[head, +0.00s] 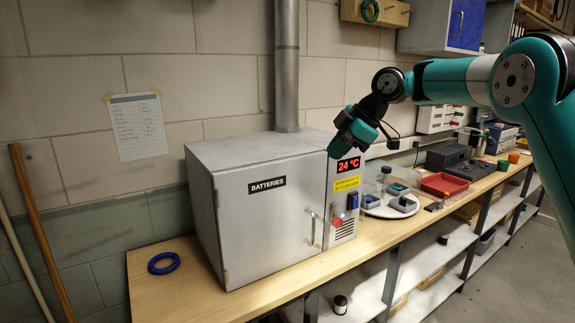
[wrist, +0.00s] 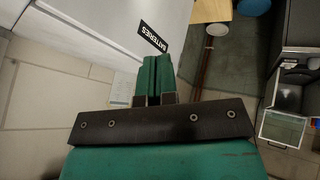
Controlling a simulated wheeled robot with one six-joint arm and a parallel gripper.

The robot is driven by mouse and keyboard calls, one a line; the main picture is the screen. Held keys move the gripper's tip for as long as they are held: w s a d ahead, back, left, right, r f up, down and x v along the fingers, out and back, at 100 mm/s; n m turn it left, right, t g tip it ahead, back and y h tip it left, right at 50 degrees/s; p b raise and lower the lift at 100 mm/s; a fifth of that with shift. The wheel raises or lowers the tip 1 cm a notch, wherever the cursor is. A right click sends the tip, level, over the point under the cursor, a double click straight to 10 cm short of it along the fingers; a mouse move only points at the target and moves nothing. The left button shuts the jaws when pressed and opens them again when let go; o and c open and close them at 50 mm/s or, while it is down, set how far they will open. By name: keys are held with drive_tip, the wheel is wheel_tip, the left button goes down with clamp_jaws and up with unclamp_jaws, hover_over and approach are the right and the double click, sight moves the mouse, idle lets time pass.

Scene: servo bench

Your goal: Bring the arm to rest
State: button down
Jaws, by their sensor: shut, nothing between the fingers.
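My gripper (head: 338,148) hangs in the air in front of the right part of the grey cabinet marked BATTERIES (head: 262,232), near its red 24 °C display (head: 348,165). The arm reaches in from the right and bends down at the wrist. In the wrist view my gripper (wrist: 154,65) has its two green fingers together, with nothing held. The cabinet door (wrist: 120,18) shows beyond the fingers there. The door is closed in the head view.
Wooden poles (head: 42,230) lean at the left.

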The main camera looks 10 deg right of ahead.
drive_tip(key=s+a+m+g, duration=0.1)
drive_tip(key=s+a+m, duration=0.25)
drive_tip(key=s, duration=0.65)
drive_tip(key=s+a+m+g, duration=0.1)
drive_tip(key=s+a+m, duration=0.25)
drive_tip(key=s, duration=0.65)
drive_tip(key=s+f+m+h, duration=0.1)
drive_tip(key=s+f, duration=0.3)
drive_tip(key=s, duration=0.6)
drive_tip(key=s+f+m+g+h+b, duration=0.1)
drive_tip(key=s+f+m, duration=0.3)
drive_tip(key=s, duration=0.6)
drive_tip(key=shift+d+f+g, duration=0.3)
drive_tip(key=shift+d+f, duration=0.15)
drive_tip(key=shift+f, duration=0.05)
drive_tip(key=c, duration=1.8)
unclamp_jaws()
drive_tip(key=shift+c, duration=0.2)
